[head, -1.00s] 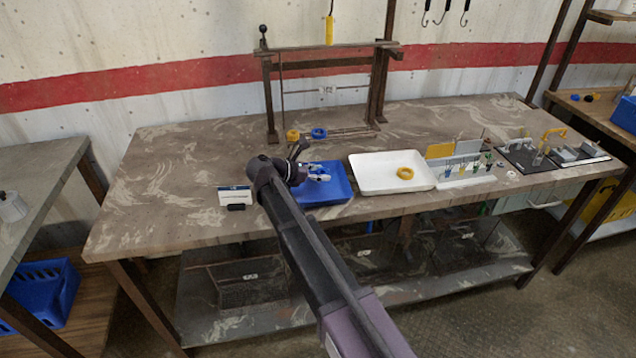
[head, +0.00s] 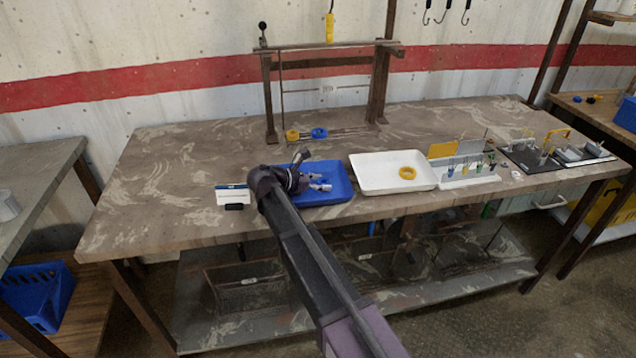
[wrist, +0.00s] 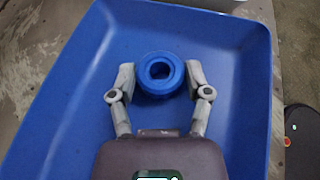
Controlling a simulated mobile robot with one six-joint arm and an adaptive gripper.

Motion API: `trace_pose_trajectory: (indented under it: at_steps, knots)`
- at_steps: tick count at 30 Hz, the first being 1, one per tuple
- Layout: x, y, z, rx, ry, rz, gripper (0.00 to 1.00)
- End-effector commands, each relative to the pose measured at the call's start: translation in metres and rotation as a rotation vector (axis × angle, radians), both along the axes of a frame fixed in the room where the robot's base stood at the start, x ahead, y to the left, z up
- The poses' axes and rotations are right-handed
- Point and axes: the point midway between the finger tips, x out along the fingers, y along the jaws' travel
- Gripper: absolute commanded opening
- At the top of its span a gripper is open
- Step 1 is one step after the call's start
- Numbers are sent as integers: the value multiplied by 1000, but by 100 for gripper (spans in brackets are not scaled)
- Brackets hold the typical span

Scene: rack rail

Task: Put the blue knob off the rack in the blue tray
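The blue knob (wrist: 160,73), a stepped ring with a dark centre hole, sits between the two grey fingertips of my gripper (wrist: 161,80). The fingers are close against it on both sides, shut on it. It is over the floor of the blue tray (wrist: 235,75); I cannot tell whether it touches the floor. In the head view my gripper (head: 320,182) is low inside the blue tray (head: 338,195), and the knob is hard to make out. On the rack (head: 271,105), another blue ring (head: 319,133) and a yellow ring (head: 292,135) show near the base.
A white tray (head: 375,183) with a yellow ring (head: 407,172) stands right of the blue tray. A small sign card (head: 233,195) stands to its left. Farther right are a holder with several small items (head: 465,172) and a black mat (head: 525,158). The left tabletop is clear.

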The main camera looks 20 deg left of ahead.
Motion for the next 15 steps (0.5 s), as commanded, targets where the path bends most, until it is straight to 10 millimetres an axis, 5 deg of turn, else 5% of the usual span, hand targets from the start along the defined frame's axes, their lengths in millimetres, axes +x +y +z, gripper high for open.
trace_pose_trajectory:
  at_steps: [15]
  knots:
    - [0,0,1,0,0,0,93]
